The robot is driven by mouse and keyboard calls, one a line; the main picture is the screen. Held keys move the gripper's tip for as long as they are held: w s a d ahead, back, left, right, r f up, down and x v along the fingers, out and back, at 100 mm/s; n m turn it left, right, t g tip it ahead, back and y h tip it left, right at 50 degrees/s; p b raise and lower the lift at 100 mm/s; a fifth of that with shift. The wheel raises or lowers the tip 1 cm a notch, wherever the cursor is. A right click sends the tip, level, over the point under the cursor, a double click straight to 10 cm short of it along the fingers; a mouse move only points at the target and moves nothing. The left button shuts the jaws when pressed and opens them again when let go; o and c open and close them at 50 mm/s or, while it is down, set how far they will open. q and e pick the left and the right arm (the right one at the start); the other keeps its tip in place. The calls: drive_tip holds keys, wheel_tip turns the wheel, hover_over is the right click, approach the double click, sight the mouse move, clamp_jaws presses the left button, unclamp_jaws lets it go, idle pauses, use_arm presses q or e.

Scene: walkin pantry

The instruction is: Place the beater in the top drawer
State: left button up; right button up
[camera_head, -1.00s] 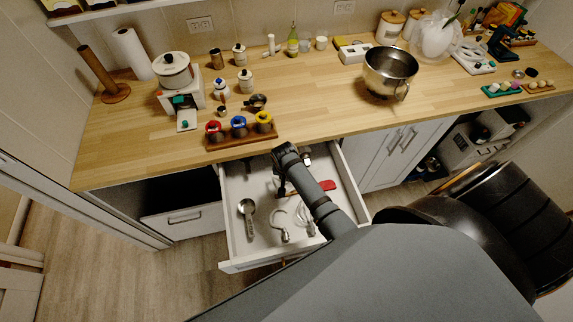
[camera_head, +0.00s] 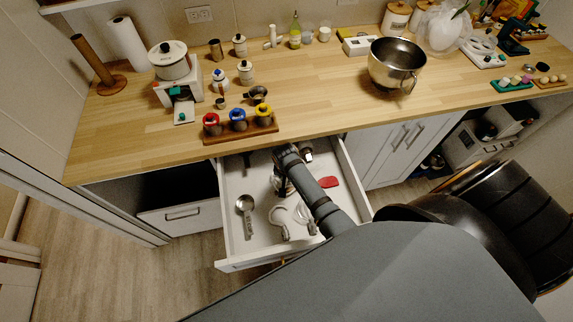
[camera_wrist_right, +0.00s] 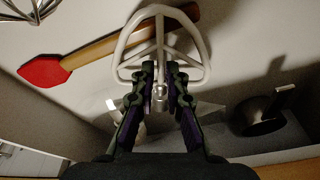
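The open top drawer (camera_head: 232,250) sticks out below the counter. My right gripper (camera_head: 282,178) is over its inside in the head view. In the right wrist view my right gripper (camera_wrist_right: 166,78) is closed around the shaft of the beater (camera_wrist_right: 128,45), a pale looped frame that points away from the fingers. The beater is above or close to the drawer floor; its exact gap cannot be told. In the head view the beater is mostly hidden by my arm. My left gripper is not in view.
In the drawer lie a metal scoop (camera_head: 245,214), a pale hook (camera_head: 278,215) and a red spatula (camera_wrist_right: 43,71) with a wooden handle. A steel bowl (camera_head: 397,64) and a rack of coloured cups (camera_head: 240,133) stand on the counter above.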

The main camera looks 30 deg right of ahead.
drive_tip(key=shift+o, duration=1)
drive_tip(key=shift+r, duration=0.2)
drive_tip(key=v, duration=1.2)
drive_tip(key=shift+r, duration=0.4)
drive_tip(key=shift+f, duration=0.1)
